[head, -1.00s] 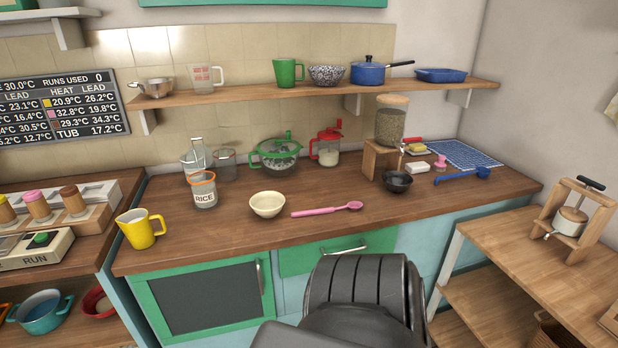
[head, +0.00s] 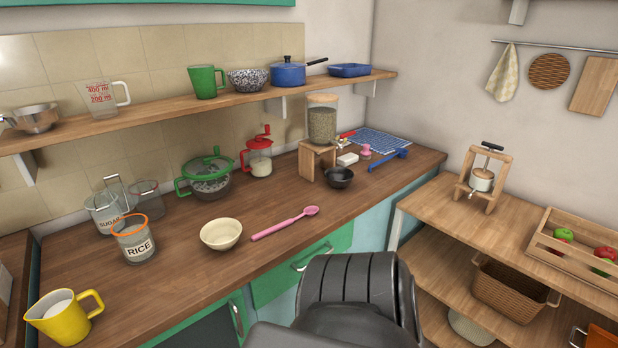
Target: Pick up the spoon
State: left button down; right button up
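A pink spoon (head: 284,223) lies on the wooden counter (head: 180,288), just right of a cream bowl (head: 221,234). Its handle end is near the bowl and its rounded end points away to the right. A blue spoon or ladle (head: 389,160) lies farther back at the right end of the counter, near the blue checked cloth (head: 378,140). Neither of my grippers is in view. A dark part of my own body fills the bottom middle.
A black bowl (head: 339,178) stands beyond the pink spoon, by the wooden stand with a jar (head: 322,122). A rice jar (head: 133,240) and yellow jug (head: 65,317) stand left. A wooden side table (head: 480,230) is at right. Counter in front of the spoon is clear.

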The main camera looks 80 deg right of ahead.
aim_at(310, 211)
jog(key=z, duration=0.85)
jog(key=i, duration=0.7)
jog(key=z, duration=0.85)
